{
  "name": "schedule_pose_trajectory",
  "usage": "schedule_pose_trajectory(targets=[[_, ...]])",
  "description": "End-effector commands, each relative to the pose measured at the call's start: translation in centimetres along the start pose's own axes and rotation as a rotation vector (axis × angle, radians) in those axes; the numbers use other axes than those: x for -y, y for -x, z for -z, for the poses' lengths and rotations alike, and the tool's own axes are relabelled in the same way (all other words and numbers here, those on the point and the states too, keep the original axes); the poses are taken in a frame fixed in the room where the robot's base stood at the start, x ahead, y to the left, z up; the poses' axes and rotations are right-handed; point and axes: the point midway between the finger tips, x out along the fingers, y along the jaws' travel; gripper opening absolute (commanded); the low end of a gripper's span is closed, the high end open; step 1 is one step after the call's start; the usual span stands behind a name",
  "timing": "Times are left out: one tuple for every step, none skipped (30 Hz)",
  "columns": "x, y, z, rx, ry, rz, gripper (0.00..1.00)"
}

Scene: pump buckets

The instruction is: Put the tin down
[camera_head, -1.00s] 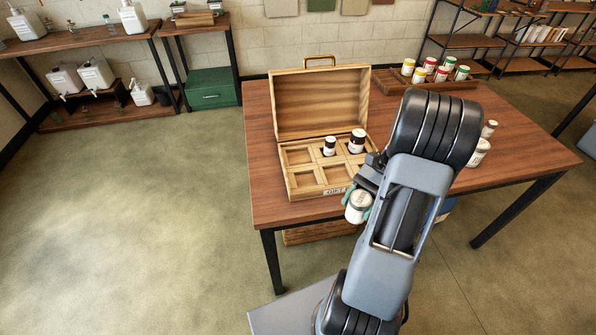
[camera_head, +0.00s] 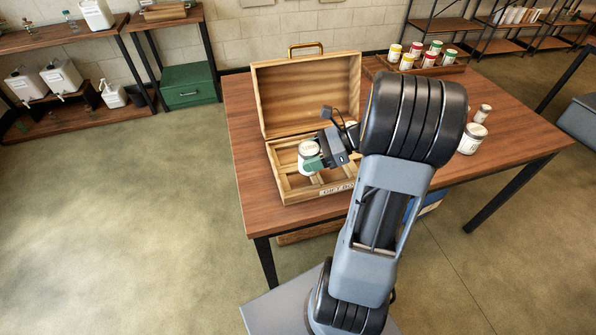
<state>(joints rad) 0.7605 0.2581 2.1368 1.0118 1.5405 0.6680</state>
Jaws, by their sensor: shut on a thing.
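A white tin (camera_head: 308,155) is held in my gripper (camera_head: 312,163), which is shut on it. The tin is over the left part of an open wooden box (camera_head: 288,188) with compartments, labelled on its front. I cannot tell whether the tin's base is inside a compartment or above it. At least the front compartments look empty. My arm hides the right part of the box and what stands there.
The box's raised lid (camera_head: 308,92) stands behind the tin. A wooden tray (camera_head: 430,68) with several coloured tins is at the back of the table (camera_head: 520,135). A white jar (camera_head: 472,139) and a smaller one (camera_head: 482,114) stand to the right of my arm.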

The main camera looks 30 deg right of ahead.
Motion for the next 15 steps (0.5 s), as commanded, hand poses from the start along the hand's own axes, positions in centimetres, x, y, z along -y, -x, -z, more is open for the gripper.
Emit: schedule_pose_trajectory(targets=[[0.3,-0.8,0.6,0.001,0.000,-0.002,0.31],[0.4,-1.2,0.8,0.002,0.000,-0.003,0.31],[0.5,-1.7,1.0,0.001,0.001,-0.002,0.31],[0.6,-1.9,1.2,0.000,0.001,-0.001,0.31],[0.7,-2.2,1.3,0.000,0.001,-0.001,0.31],[0.8,-2.4,1.4,0.001,0.002,-0.001,0.31],[0.9,-2.5,1.5,0.001,0.002,-0.001,0.31],[0.9,-2.7,1.6,0.001,0.002,0.000,0.31],[1.0,-2.8,1.7,0.001,0.002,0.000,0.31],[1.0,-2.8,1.7,0.000,0.002,0.001,0.31],[1.0,-2.9,1.7,0.000,0.002,0.001,0.31],[1.0,-3.0,1.8,0.000,0.002,0.000,0.31],[1.1,-3.1,1.9,0.000,0.002,0.000,0.31],[1.1,-3.3,2.0,0.000,0.002,-0.001,0.31],[1.2,-3.7,2.2,0.000,0.002,-0.002,0.31]])
